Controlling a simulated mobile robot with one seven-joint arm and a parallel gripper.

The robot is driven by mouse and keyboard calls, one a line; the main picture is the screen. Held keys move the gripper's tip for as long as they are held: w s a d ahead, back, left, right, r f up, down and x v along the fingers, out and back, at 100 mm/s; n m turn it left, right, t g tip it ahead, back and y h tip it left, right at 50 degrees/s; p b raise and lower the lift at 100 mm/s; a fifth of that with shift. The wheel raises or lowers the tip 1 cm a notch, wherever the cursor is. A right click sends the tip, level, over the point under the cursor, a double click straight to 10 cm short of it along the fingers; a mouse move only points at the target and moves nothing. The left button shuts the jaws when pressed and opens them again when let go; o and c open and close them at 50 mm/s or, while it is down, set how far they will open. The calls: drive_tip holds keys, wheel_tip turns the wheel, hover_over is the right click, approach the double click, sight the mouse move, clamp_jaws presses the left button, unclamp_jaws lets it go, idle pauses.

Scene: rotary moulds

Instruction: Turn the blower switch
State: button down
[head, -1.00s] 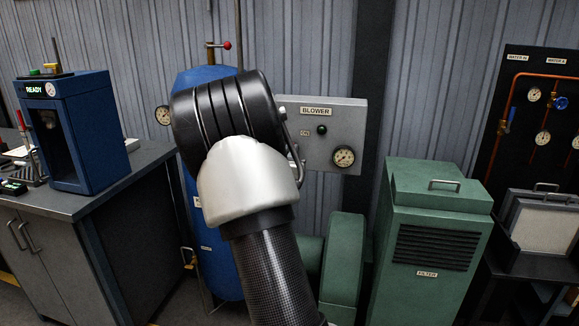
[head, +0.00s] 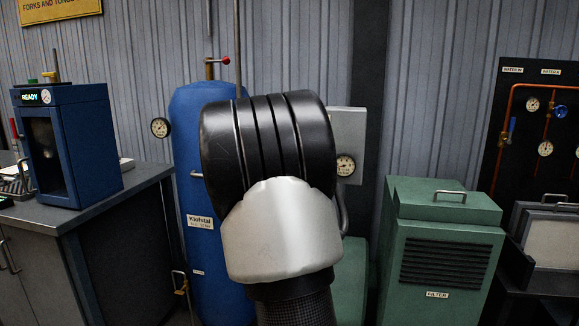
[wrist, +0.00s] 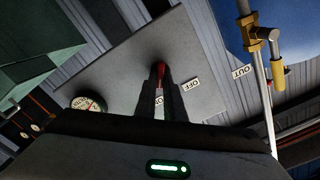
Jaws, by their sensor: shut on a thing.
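The grey blower panel (head: 348,122) stands against the back wall, mostly hidden behind my arm in the head view. In the wrist view the panel (wrist: 120,75) fills the middle, seen rotated. A red switch handle (wrist: 161,70) sits between the tips of my gripper (wrist: 161,88), and the dark fingers are shut on it. A label reading OFF (wrist: 191,83) is right of the fingers. Another label (wrist: 158,101), apparently ON, is partly hidden by them. My gripper is hidden behind my arm in the head view.
A gauge (head: 346,165) is on the panel. A blue tank (head: 199,250) stands left of my arm, and a green filter cabinet (head: 440,235) stands right. In the wrist view, a brass-fitted pipe with a yellow handle (wrist: 278,72) is near the right.

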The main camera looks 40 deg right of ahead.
idle(0.4)
drive_tip(key=c, duration=1.9)
unclamp_jaws()
drive_tip(key=shift+o, duration=0.2)
drive_tip(key=p+v, duration=0.2)
drive_tip(key=v, duration=1.5)
drive_tip(key=shift+a+p, duration=0.2)
drive_tip(key=shift+p, duration=0.1)
drive_tip(key=shift+s, duration=0.1)
